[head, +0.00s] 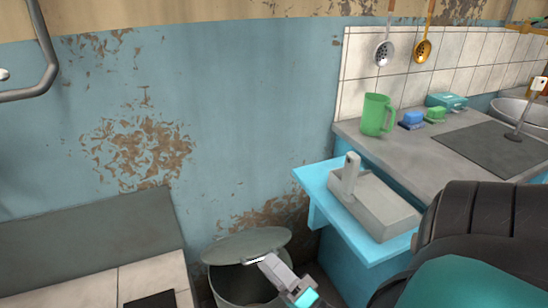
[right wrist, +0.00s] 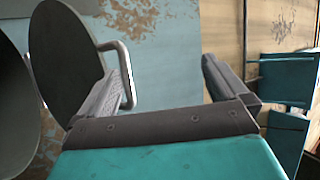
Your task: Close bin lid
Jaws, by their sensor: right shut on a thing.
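The grey bin (head: 240,293) stands on the floor against the wall in the head view, with its dark opening showing. Its round grey lid (head: 240,243) is raised and tilted above the opening; in the right wrist view the lid (right wrist: 65,55) is a dark disc at the left. My right gripper (head: 268,264) is at the lid's front edge, shut on the metal lid handle (right wrist: 127,72). In the right wrist view the handle loops by the left finger, and the fingers stand apart. The exact contact is hard to see. My left gripper is not in view.
A blue side shelf (head: 318,203) with a grey box on it juts out right of the bin. A counter (head: 385,148) with a green mug stands behind it. A pale tiled surface (head: 150,278) is left of the bin. The wall is close behind.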

